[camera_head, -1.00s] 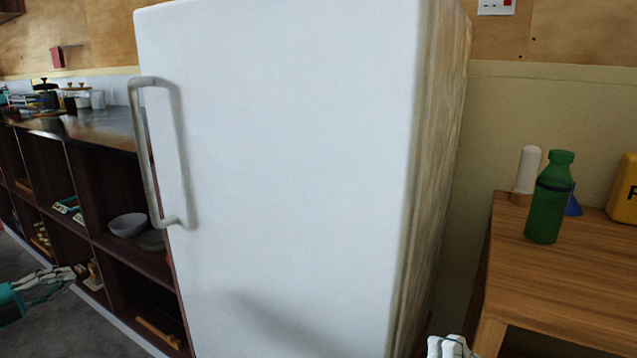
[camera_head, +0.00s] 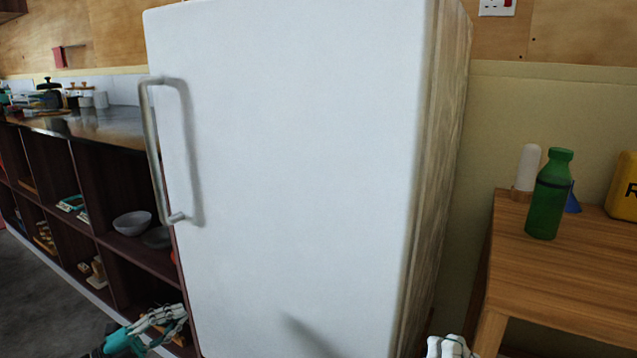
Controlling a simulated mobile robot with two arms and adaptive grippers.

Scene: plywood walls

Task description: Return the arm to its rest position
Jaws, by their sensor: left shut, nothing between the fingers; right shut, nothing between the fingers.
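My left gripper (camera_head: 172,318) is at the lower left, in front of the shelf unit and beside the lower left edge of the white fridge. It is shut and empty. My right gripper (camera_head: 449,347) is at the bottom edge, right of the fridge's lower corner. Only its top shows; it is shut with nothing seen in it. The white fridge (camera_head: 290,150) fills the middle, its door looking shut. Its metal handle (camera_head: 155,150) is on the door's left side, above and apart from my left gripper.
A wooden table (camera_head: 560,285) stands at the right with a green bottle (camera_head: 549,195), a white cylinder (camera_head: 527,168) and a yellow container (camera_head: 624,190). A dark shelf unit (camera_head: 125,170) with bowls (camera_head: 132,223) stands left of the fridge. Grey floor (camera_head: 40,300) is open at the lower left.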

